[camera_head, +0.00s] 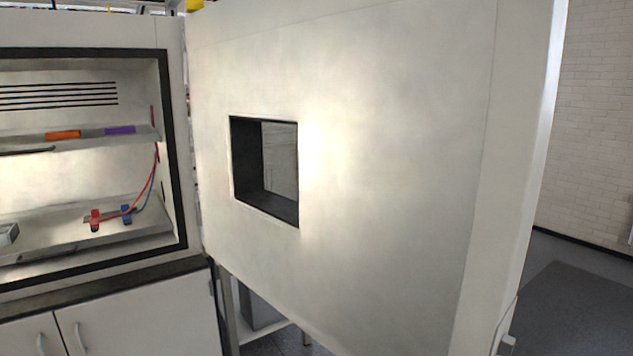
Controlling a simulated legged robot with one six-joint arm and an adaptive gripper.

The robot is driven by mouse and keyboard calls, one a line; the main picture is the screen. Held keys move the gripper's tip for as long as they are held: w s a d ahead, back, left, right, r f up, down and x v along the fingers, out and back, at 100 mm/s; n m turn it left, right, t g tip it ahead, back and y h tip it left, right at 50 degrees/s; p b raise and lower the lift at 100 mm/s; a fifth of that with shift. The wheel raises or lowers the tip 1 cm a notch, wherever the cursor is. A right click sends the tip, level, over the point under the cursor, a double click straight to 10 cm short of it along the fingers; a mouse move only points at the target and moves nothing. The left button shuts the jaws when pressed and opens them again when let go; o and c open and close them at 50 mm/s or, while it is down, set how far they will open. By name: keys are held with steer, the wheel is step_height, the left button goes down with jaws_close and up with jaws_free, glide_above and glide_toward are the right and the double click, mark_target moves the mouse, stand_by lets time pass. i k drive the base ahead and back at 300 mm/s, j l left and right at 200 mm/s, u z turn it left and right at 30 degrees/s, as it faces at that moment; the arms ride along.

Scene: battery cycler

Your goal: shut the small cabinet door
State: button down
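The cabinet door (390,150) is a large off-white panel with a small dark-framed window (280,165). It stands swung wide open and fills the middle and right of the head view. Its hinge side meets the cabinet (172,60) at the left. Its free edge is near me at the right, with a small pale latch or handle piece (507,343) low on that edge. The cabinet's black-rimmed opening (176,170) is uncovered. My gripper is not in view.
Inside the cabinet are an orange block (63,134), a purple block (120,130), and red (95,218) and blue clips (127,213) with wires. White lower doors (145,318) below look shut. Grey floor (585,305) is open at the right, before a brick wall (590,130).

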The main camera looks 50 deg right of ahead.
mark_target(425, 127)
steer(key=k+l+u, duration=0.1)
steer(key=k+l, duration=0.15)
steer(key=l, duration=0.25)
steer(key=k+l+u, duration=0.1)
steer(key=k+l, duration=0.15)
steer(key=l, duration=0.2)
steer(key=k+l+u, duration=0.1)
steer(key=k+l, duration=0.15)
steer(key=l, duration=0.2)
steer(key=k+l+u, duration=0.1)
steer(key=k+l, duration=0.15)
steer(key=l, duration=0.15)
steer(key=k+l+u, duration=0.2)
steer(key=l, duration=1.4)
steer(key=k+l+z, duration=0.25)
steer(key=j, duration=0.1)
